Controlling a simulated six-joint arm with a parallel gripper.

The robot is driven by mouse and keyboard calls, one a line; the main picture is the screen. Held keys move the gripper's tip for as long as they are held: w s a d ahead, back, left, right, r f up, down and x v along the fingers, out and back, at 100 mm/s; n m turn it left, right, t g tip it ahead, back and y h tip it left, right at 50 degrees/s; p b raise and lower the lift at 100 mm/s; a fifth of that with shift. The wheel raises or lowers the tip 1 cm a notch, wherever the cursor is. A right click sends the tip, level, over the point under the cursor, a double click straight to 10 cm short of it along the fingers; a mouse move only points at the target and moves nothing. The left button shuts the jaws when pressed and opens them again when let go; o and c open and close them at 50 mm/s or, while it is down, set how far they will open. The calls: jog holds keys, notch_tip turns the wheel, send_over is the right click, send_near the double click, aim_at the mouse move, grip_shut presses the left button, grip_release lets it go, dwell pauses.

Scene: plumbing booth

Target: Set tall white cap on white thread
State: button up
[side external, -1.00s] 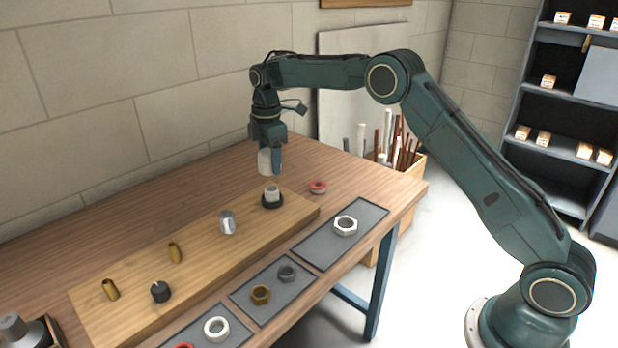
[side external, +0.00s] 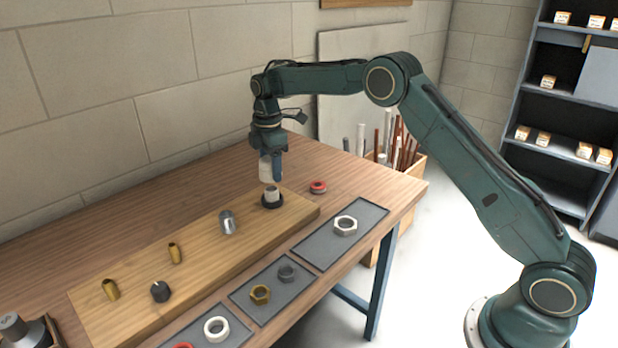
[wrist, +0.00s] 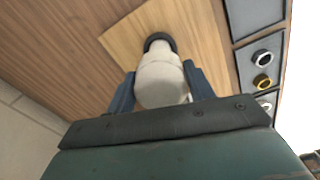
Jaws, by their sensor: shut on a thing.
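My gripper (side external: 272,178) is shut on the tall white cap (side external: 265,168). In the wrist view the cap (wrist: 161,82) sits between the two blue fingers of the gripper (wrist: 160,85). The white thread (side external: 272,194) stands upright in a dark collar at the far right end of the wooden board (side external: 200,247). The cap is right above the thread, and its lower end is very close to the thread top. I cannot tell whether they touch. In the wrist view the cap hides most of the thread, and the dark collar (wrist: 158,38) shows beyond it.
A grey metal stub (side external: 228,223), two brass stubs (side external: 175,253) and a dark fitting (side external: 160,291) stand along the board. Trays with nuts and rings (side external: 345,226) lie along the front edge. A red ring (side external: 318,187) lies right of the board.

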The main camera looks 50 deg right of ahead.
aim_at(272, 188)
jog(key=shift+f, duration=2.4)
jog(key=shift+f+m, duration=0.2)
jog(key=shift+m, duration=2.6)
jog(key=o, duration=1.5)
jog(key=shift+o, duration=0.2)
jog(key=shift+r, duration=0.15)
